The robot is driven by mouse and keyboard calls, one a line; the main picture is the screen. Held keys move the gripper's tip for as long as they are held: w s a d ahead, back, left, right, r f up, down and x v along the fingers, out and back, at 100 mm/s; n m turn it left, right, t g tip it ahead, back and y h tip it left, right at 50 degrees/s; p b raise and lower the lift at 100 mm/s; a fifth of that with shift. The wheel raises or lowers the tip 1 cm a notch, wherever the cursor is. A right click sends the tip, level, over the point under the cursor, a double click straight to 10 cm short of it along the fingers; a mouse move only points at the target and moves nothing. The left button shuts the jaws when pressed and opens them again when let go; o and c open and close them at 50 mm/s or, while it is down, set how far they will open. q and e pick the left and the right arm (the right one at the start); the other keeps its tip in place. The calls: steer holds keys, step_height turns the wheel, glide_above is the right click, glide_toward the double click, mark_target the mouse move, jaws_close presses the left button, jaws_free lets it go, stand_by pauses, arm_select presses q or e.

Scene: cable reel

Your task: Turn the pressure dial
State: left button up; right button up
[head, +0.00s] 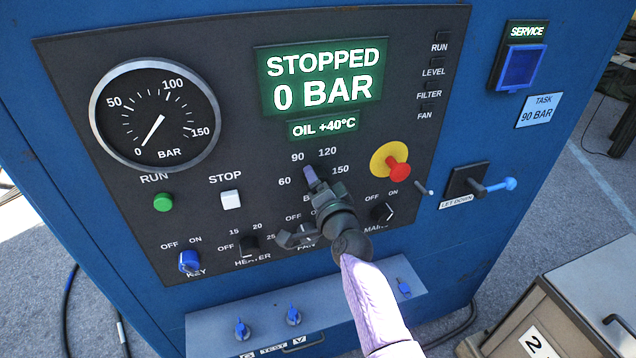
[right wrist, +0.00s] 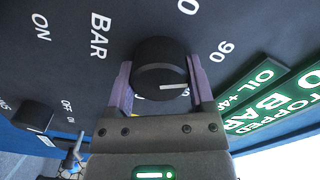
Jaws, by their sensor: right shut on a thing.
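The pressure dial (right wrist: 160,66) is a round black knob with a pale pointer line, clear in the right wrist view. My right gripper (head: 312,178) is shut on it, its purple fingers (right wrist: 158,88) on either side of the knob. The pointer line points right in that view, just to one side of the 90 mark; I cannot tell its exact setting. In the head view the gripper hides the dial, and the marks 60, 90, 120 and 150 show around it. The display (head: 322,78) reads STOPPED, 0 BAR. My left gripper is not in view.
A card (head: 540,110) reads TASK 90 BAR. The gauge (head: 155,116) needle is at 0. A red stop button (head: 398,170) on a yellow disc and the MAINS switch (head: 382,213) are right of my gripper. The HEATER switch (head: 249,245) is lower left.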

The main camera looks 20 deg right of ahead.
steer(key=o, duration=1.2)
steer(key=shift+s, duration=0.2)
steer(key=s+p, duration=0.2)
steer(key=s, duration=0.7)
steer(key=shift+s+d, duration=0.15)
steer(key=shift+s, duration=0.15)
